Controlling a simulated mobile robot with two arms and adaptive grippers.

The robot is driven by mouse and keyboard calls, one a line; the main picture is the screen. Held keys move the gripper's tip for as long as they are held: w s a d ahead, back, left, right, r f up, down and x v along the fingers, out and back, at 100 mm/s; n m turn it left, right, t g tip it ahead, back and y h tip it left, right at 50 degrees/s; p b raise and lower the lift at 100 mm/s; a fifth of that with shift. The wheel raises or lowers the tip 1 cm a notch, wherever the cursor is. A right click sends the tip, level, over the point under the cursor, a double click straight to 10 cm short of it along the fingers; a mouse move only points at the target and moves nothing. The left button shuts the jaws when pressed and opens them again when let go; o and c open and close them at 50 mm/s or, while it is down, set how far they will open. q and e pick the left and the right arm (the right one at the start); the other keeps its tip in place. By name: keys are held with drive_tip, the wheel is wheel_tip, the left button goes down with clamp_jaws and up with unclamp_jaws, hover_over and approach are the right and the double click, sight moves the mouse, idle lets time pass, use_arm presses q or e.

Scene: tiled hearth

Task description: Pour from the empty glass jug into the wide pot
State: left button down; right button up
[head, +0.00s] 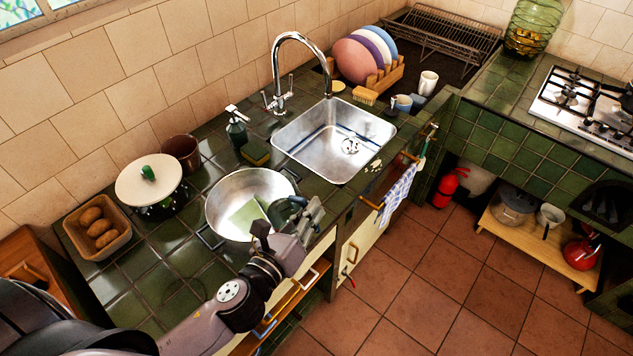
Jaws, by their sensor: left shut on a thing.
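The wide pot (213,214) is a shiny metal vessel with side handles, standing on the green tiled counter left of the sink. A flat pale green patch (245,217) shows inside it; I cannot tell what it is. My left gripper (290,217) is over the pot's right rim, shut on a small dark greenish glass thing (284,208), which seems to be the glass jug. The fingers hide much of it, so its tilt and contents cannot be made out. My right gripper is not in view.
A steel sink (335,140) with a tall tap (293,60) lies behind the pot. A soap bottle (236,128), a brown pot (183,153), a white-lidded pot (148,183) and a potato basket (98,229) stand nearby. A green glass jar (533,28) stands far right.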

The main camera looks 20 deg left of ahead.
use_arm(q)
drive_tip(key=shift+w+d+r+n+h, duration=0.3)
drive_tip(key=shift+w+d+r, duration=0.1)
drive_tip(key=shift+w, duration=0.15)
wheel_tip(320, 180, down, 3)
drive_tip(key=b, duration=0.3)
drive_tip(key=shift+a, duration=0.1)
drive_tip(key=shift+f+b, duration=0.35)
drive_tip(key=shift+b, duration=0.2)
drive_tip(key=r+p, duration=0.1)
drive_tip(key=r+n+p, duration=0.1)
drive_tip(key=r+p, duration=0.1)
drive_tip(key=shift+w+a+r+n, duration=0.1)
drive_tip(key=shift+w+a+n, duration=0.1)
drive_tip(key=shift+a+n, duration=0.15)
drive_tip(key=shift+a+r+n+g+p, duration=0.3)
drive_tip(key=shift+r+n+p, duration=0.15)
drive_tip(key=shift+r+p, duration=0.35)
drive_tip(key=shift+f, duration=0.25)
drive_tip(key=shift+w, duration=0.1)
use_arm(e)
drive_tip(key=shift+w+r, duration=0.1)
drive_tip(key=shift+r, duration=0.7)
